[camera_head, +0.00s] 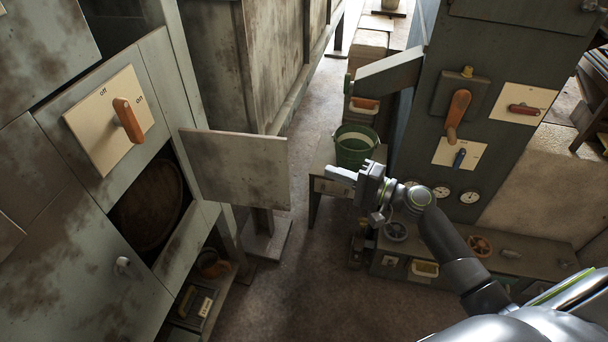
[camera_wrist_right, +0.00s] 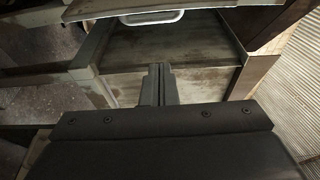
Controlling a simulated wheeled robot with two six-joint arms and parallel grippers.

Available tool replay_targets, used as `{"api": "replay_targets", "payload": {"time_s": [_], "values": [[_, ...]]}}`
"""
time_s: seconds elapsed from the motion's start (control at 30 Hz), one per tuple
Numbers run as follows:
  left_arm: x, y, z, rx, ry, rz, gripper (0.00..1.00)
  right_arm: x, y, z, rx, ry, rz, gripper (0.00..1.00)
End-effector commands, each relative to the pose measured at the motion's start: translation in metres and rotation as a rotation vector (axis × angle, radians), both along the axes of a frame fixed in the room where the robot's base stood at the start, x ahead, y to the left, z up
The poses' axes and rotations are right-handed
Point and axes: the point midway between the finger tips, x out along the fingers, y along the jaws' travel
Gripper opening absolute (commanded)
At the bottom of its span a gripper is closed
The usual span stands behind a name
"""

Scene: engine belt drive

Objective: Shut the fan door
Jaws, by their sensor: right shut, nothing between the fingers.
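The fan door (camera_head: 235,168) is a stained grey panel that stands open, swung out from the left cabinet. Behind it, the dark opening (camera_head: 148,205) in the cabinet shows a round brownish shape inside. My right gripper (camera_head: 331,173) is shut and empty, to the right of the door's free edge and apart from it in the head view. Its closed fingers (camera_wrist_right: 157,78) also show in the right wrist view. A pale handle (camera_wrist_right: 152,17) lies beyond them there; I cannot tell which panel it belongs to. My left gripper is not in view.
An orange switch lever (camera_head: 128,120) sits on a cream plate above the opening. A green bucket (camera_head: 355,146) stands behind my right gripper. A control column with an orange lever (camera_head: 457,112) and gauges rises at right.

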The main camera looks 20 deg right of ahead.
Motion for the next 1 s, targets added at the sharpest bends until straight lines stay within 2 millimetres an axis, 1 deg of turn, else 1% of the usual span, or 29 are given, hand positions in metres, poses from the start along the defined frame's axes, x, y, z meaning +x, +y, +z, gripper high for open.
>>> {"api": "replay_targets", "payload": {"time_s": [0.03,0.17,0.5,0.57,0.6,0.7,0.8,1.0], "values": [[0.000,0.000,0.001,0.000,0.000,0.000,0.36,0.002,0.003,0.004,0.008,-0.005,0.005,0.00],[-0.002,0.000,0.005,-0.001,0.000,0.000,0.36,0.013,0.014,0.007,0.014,-0.006,0.007,0.00],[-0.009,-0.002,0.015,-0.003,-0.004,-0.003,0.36,0.067,0.061,0.007,0.012,-0.005,0.006,0.00],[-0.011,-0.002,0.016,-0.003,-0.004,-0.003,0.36,0.075,0.069,0.006,0.012,-0.004,0.007,0.00],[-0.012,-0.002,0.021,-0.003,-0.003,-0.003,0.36,0.068,0.072,0.007,0.011,-0.001,0.006,0.00],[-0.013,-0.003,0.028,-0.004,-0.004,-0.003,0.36,0.054,0.078,0.006,0.009,-0.001,0.005,0.00],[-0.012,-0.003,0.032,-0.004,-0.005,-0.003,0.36,0.045,0.083,0.005,0.008,-0.002,0.005,0.00],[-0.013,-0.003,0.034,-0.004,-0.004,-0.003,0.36,0.039,0.087,0.004,0.008,-0.003,0.005,0.00]]}}
